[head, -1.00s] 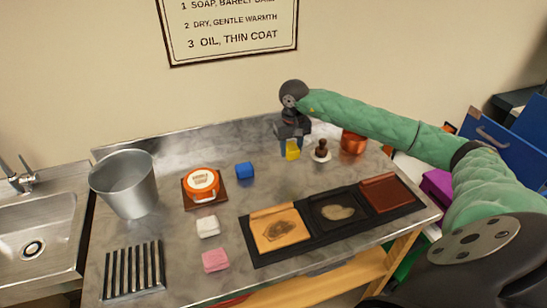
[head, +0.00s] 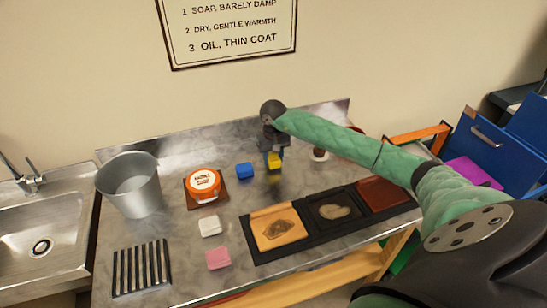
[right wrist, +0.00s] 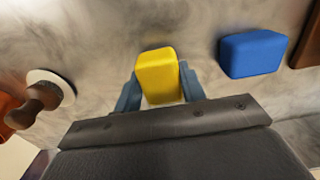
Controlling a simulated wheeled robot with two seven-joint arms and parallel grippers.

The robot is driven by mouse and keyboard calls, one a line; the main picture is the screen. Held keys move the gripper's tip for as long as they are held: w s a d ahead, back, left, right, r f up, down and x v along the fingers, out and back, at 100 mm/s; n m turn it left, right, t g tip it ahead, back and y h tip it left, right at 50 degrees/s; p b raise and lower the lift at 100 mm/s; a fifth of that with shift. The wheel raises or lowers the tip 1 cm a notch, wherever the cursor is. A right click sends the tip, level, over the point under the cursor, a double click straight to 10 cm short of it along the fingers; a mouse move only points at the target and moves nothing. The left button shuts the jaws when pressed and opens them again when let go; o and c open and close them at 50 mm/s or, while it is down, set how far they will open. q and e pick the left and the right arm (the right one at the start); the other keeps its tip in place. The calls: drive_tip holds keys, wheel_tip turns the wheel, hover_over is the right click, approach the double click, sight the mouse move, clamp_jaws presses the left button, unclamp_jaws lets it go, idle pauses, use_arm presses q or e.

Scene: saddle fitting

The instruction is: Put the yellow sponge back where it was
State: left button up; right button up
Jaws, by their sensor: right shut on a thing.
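The yellow sponge (head: 274,161) is between the fingers of my right gripper (head: 273,155), over the back part of the metal table, right of the blue sponge (head: 244,171). In the right wrist view the yellow sponge (right wrist: 158,76) sits between the two blue-grey fingertips (right wrist: 159,90), which are shut on it. A shadow or reflection shows below it in the head view; I cannot tell the exact gap to the table. The blue sponge (right wrist: 252,54) lies apart from it in the wrist view. My left gripper is not in view.
A soap tin (head: 203,184) on a brown base, a white sponge (head: 210,226) and a pink sponge (head: 218,258) lie further left. A metal bucket (head: 130,187) and slatted rack (head: 142,268) stand at left. A black mat (head: 292,243) holds leather pieces in front. A wooden-handled tool (right wrist: 38,103) stands nearby.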

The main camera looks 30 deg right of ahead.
sight(274, 157)
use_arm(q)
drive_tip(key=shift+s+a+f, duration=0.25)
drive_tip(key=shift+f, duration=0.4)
use_arm(e)
drive_tip(key=shift+f, duration=0.5)
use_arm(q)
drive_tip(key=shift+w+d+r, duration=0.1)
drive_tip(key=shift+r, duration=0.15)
use_arm(e)
drive_tip(key=shift+f, duration=0.15)
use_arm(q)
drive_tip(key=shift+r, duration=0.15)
use_arm(e)
drive_tip(key=o, duration=0.9)
drive_tip(key=shift+o, duration=0.2)
drive_tip(key=shift+r, duration=0.2)
drive_tip(key=shift+r, duration=0.25)
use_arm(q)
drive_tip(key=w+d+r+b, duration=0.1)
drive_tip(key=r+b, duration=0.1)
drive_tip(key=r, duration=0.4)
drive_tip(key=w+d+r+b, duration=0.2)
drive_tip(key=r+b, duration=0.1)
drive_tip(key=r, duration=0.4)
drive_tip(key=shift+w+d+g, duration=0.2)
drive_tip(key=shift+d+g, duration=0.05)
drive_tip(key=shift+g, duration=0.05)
use_arm(e)
wheel_tip(274, 157, up, 12)
drive_tip(key=shift+f, duration=0.25)
